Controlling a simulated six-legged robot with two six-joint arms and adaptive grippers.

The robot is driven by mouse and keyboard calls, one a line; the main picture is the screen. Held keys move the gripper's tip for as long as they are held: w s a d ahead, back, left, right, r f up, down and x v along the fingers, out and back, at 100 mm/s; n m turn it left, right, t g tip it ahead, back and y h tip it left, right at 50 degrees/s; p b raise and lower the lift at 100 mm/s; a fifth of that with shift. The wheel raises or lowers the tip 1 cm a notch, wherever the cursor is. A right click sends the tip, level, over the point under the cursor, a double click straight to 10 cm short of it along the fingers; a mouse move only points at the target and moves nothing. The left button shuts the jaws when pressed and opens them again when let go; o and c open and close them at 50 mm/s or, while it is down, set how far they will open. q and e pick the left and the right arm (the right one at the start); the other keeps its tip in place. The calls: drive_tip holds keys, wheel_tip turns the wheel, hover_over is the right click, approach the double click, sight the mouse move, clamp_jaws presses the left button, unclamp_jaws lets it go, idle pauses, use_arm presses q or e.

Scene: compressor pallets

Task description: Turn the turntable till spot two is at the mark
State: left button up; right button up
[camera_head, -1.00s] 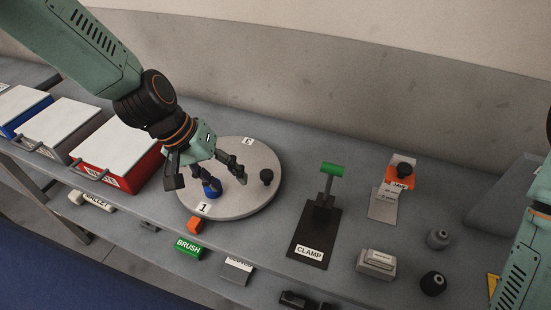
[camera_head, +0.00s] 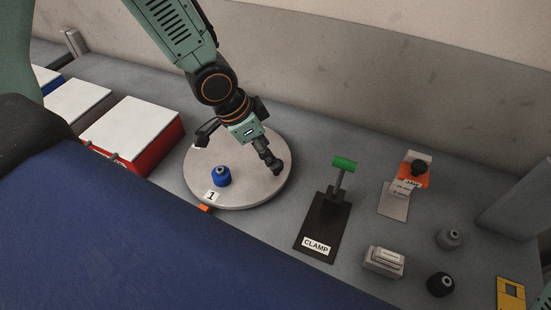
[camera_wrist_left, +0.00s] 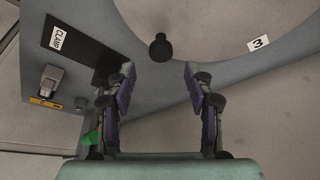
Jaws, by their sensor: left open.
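The round grey turntable (camera_head: 245,192) lies on the bench. A blue fitting (camera_head: 222,177) stands on it beside the label 1 (camera_head: 213,196), at the front near the orange mark (camera_head: 205,208). My left gripper (camera_head: 272,163) is open, low over the turntable's right side. In the left wrist view the black knob (camera_wrist_left: 160,47) stands ahead of the open, empty fingers (camera_wrist_left: 157,74), roughly in line with the gap between them. The label 3 (camera_wrist_left: 258,42) is to their right. I cannot read a label 2 in any view. My right gripper is out of view.
The clamp stand (camera_head: 322,225) with its green handle stands right of the turntable. A red box (camera_head: 160,143) with a white lid stands left. Farther right are an orange-topped stand (camera_head: 393,200), a grey block (camera_head: 383,261) and dark round parts (camera_head: 440,284).

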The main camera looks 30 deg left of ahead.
use_arm(q)
drive_tip(key=b+x, duration=0.1)
drive_tip(key=x, duration=0.3)
drive_tip(key=shift+a+f, duration=0.1)
drive_tip(key=shift+f, duration=0.1)
drive_tip(key=shift+w+d+f, duration=0.2)
drive_tip(key=shift+d+f, duration=0.15)
drive_tip(key=shift+f, duration=0.05)
drive_tip(key=shift+a, duration=0.1)
drive_tip(key=shift+a, duration=0.15)
drive_tip(key=shift+c, duration=0.5)
drive_tip(key=c, duration=0.4)
clamp_jaws()
